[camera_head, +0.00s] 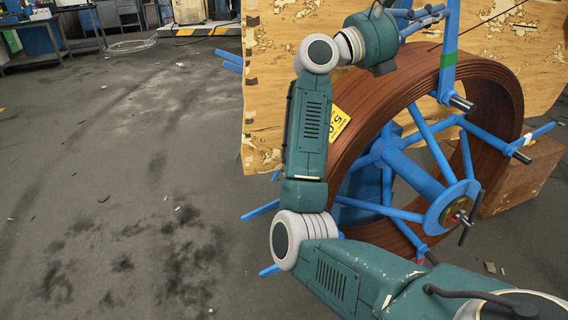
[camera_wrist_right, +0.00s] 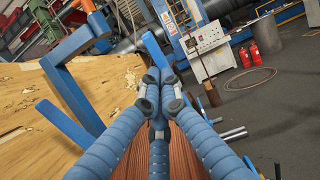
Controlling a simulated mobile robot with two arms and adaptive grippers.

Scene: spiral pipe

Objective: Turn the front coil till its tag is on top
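The front coil (camera_head: 400,110), a ring of brown pipe, stands upright on a blue spoked reel (camera_head: 412,172). It also shows low in the wrist view (camera_wrist_right: 180,150). Its yellow tag (camera_head: 339,124) is on the left upper side of the rim, tilted, beside my right forearm. My right gripper (camera_head: 443,14) is above the coil at an upright blue reel post (camera_head: 449,75) with a green band. In the wrist view its blue fingers (camera_wrist_right: 158,90) are drawn together. The post (camera_wrist_right: 153,48) shows just past the tips; contact is hidden. My left gripper is not in view.
A worn plywood panel (camera_head: 280,40) stands behind the coil. A wooden block (camera_head: 525,175) is at the right. Blue spoke ends stick out around the reel. The wrist view shows a control cabinet (camera_wrist_right: 212,50) and red extinguishers (camera_wrist_right: 253,47).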

